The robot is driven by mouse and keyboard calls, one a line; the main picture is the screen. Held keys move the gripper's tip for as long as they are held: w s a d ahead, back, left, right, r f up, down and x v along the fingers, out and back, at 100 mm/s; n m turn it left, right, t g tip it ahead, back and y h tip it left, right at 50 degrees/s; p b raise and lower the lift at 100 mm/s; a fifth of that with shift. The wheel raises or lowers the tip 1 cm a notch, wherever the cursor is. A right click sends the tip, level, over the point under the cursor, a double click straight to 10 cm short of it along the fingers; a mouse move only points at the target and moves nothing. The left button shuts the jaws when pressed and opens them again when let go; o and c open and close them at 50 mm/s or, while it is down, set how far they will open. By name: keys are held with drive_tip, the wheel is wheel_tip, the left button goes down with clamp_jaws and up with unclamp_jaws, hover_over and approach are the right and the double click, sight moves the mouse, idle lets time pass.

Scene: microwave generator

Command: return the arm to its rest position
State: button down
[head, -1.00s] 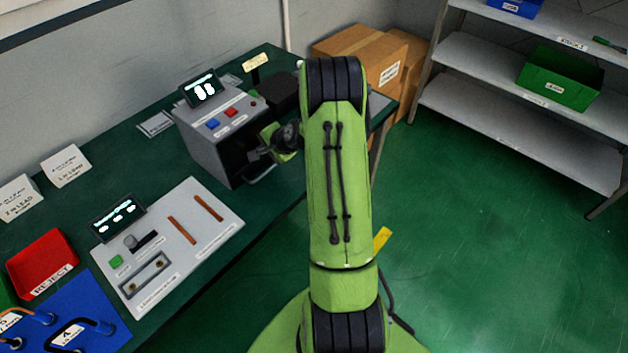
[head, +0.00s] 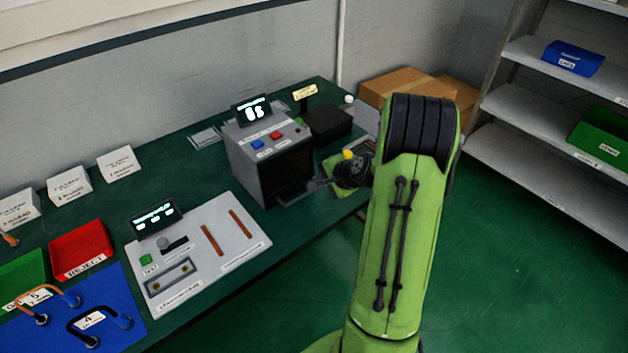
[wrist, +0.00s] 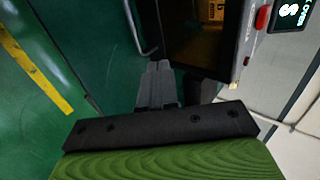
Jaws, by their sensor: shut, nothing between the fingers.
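My arm (head: 405,240), green with black joints, rises through the right middle of the head view. My gripper (head: 314,185) is just outside the front opening of the grey box unit (head: 245,168), at its right side. In the wrist view my gripper's grey fingers (wrist: 160,68) are together with nothing between them. The dark opening (wrist: 203,35) lies just beyond and to the right of them. Whether the fingertips touch the unit cannot be told. Part of the wrist is hidden behind my arm in the head view.
The green bench (head: 110,210) carries a pale panel (head: 200,265), a red tray (head: 82,252) and a blue mat (head: 70,310) with cables. Cardboard boxes (head: 415,82) and a shelf rack (head: 535,175) stand behind and right. Green floor (head: 530,290) is open at right.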

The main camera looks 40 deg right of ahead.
drive_tip(key=v, duration=0.3)
drive_tip(key=shift+s+r, duration=0.2)
drive_tip(key=shift+s, duration=0.1)
drive_tip(key=s+a+r+n+g, duration=0.1)
drive_tip(key=s+a+r+n, duration=0.1)
drive_tip(key=a+r+n, duration=0.45)
drive_tip(key=s+a+r+n+g, duration=0.1)
drive_tip(key=s+a+r+n, duration=0.15)
drive_tip(key=a, duration=0.65)
drive_tip(key=s+a+r+n+g, duration=0.1)
drive_tip(key=s+a+n, duration=0.3)
drive_tip(key=s, duration=0.4)
drive_tip(key=s+a+r+n, duration=0.4)
drive_tip(key=s, duration=0.5)
drive_tip(key=shift+s+a+n+g, duration=0.3)
drive_tip(key=shift+a+g, duration=0.05)
drive_tip(key=shift+g, duration=0.05)
drive_tip(key=shift+r, duration=0.1)
